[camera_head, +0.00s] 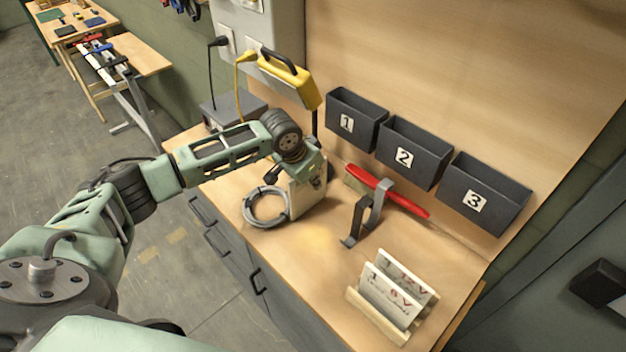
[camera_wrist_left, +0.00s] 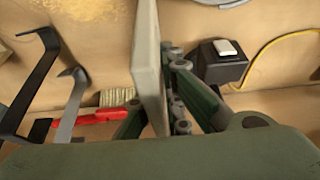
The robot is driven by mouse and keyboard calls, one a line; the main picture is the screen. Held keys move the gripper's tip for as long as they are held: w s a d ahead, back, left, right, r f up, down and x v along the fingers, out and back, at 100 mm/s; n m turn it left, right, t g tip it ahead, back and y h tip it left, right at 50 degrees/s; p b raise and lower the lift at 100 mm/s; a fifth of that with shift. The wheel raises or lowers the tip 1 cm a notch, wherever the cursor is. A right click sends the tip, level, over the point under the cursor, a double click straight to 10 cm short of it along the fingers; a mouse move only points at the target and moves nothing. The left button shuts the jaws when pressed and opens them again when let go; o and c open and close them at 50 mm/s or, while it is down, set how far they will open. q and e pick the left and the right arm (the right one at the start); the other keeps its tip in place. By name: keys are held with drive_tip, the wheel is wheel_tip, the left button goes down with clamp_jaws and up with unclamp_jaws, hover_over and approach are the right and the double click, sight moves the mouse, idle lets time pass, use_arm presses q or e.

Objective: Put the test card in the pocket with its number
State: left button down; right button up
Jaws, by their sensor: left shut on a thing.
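My left gripper (camera_head: 309,178) is shut on a pale test card (camera_head: 295,201), held on edge over the workbench near the coiled grey cable. In the left wrist view the card (camera_wrist_left: 148,60) shows as a thin upright slab between the fingers (camera_wrist_left: 165,118); its number cannot be read. Three dark pockets hang on the back board: pocket 1 (camera_head: 361,108), pocket 2 (camera_head: 424,142) and pocket 3 (camera_head: 502,188). They are apart from the gripper, to its right. A wooden rack (camera_head: 360,302) at the front right holds other white cards. My right gripper is not in view.
A coiled cable (camera_head: 262,219) lies left of the card. A yellow lamp (camera_head: 290,85) stands behind. The bench front centre is clear.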

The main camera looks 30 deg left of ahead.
use_arm(q)
drive_tip(key=c, duration=1.9)
unclamp_jaws()
drive_tip(key=shift+f, duration=0.1)
